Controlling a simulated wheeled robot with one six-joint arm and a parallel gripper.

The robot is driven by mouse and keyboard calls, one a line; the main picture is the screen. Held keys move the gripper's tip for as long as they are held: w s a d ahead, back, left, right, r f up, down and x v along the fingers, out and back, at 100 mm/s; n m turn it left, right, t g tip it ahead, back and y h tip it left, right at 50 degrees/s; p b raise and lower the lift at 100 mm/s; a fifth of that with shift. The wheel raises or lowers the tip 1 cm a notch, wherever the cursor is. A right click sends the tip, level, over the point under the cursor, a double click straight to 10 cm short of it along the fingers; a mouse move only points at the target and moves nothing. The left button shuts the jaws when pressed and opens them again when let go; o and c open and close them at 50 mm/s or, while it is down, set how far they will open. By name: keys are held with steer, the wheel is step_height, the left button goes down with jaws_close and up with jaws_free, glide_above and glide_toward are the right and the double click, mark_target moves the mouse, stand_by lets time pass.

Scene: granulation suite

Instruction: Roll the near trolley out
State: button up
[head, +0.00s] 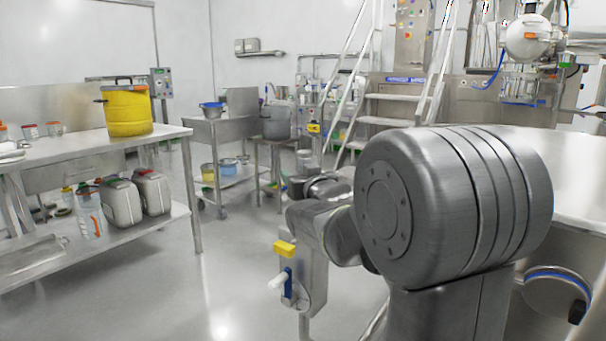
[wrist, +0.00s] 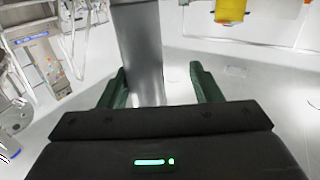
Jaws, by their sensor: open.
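A steel trolley (head: 225,185) on casters stands in the middle distance in the head view, with a blue bowl (head: 211,109) on top and small containers on its lower shelf. I cannot tell for sure whether this is the near trolley. My gripper shows in the wrist view (wrist: 161,88) with its two green fingers wide apart. A grey metal post or plate (wrist: 140,45) shows beyond and between the fingers, nearer the left one. I cannot tell whether it touches them or what it belongs to. In the head view my arm hides the gripper's fingers.
A steel bench (head: 100,150) stands at left, with a yellow drum (head: 128,108) on top and white jugs (head: 121,202) on its shelf. A stand holds a steel pot (head: 276,122). Metal steps (head: 385,97) stand behind. The floor (head: 215,285) before the bench is clear.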

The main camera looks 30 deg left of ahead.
steer(key=shift+w+d+r, duration=0.1)
stand_by(0.4)
steer(key=shift+d, duration=0.15)
steer(key=p+v, duration=0.2)
steer(key=v, duration=1.1)
steer(key=shift+s+d, duration=0.15)
steer(key=shift+s, duration=0.1)
steer(key=b+x, duration=0.2)
steer(key=x, duration=1.2)
steer(key=shift+w+d, duration=0.1)
